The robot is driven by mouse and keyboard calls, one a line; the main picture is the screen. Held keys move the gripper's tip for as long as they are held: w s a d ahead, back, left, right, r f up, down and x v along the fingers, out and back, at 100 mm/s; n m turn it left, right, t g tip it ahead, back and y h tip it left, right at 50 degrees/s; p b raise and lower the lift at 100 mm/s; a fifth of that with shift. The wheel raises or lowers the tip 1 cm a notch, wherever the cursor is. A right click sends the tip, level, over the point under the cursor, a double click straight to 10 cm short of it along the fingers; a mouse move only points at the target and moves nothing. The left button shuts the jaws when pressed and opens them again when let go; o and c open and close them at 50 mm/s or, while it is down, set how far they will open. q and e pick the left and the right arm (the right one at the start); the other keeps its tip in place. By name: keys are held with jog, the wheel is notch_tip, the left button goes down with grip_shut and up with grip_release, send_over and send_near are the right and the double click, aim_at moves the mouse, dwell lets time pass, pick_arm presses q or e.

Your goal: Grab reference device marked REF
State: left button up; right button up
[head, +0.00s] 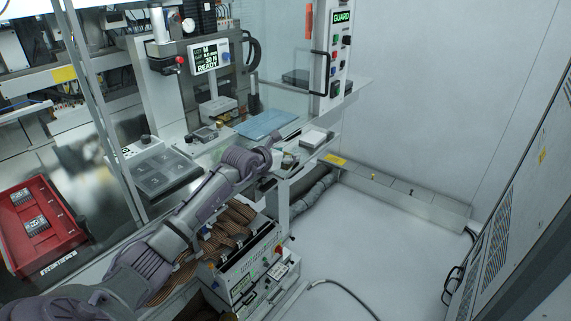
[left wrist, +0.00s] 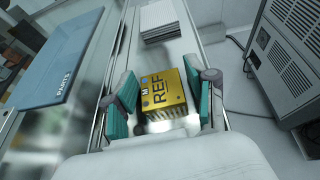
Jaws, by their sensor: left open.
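The reference device (left wrist: 163,88) is a yellow-gold block with REF on its top and metal pins along its near edge. In the left wrist view it sits on the shiny bench (left wrist: 92,112) between the teal pads of my left gripper (left wrist: 160,72). The gripper is open, with a visible gap on the left and a narrower one on the right. In the head view my left gripper (head: 279,157) is at the bench's right end, and the arm largely hides the device there. My right gripper is in neither view.
A blue PARTS mat (head: 265,124) lies left of the device, and a white stack (head: 313,138) lies beyond it. A grey compartment tray (head: 160,177) and a red bin (head: 42,232) stand to the left. The GUARD panel (head: 337,50) rises behind. Open floor lies right.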

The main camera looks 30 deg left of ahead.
pick_arm(q)
jog(key=shift+w, duration=0.2)
jog(key=shift+s, duration=0.15)
jog(key=shift+r, duration=0.1)
jog(key=shift+c, duration=1.3)
jog(key=c, duration=0.6)
jog(key=shift+c, duration=0.2)
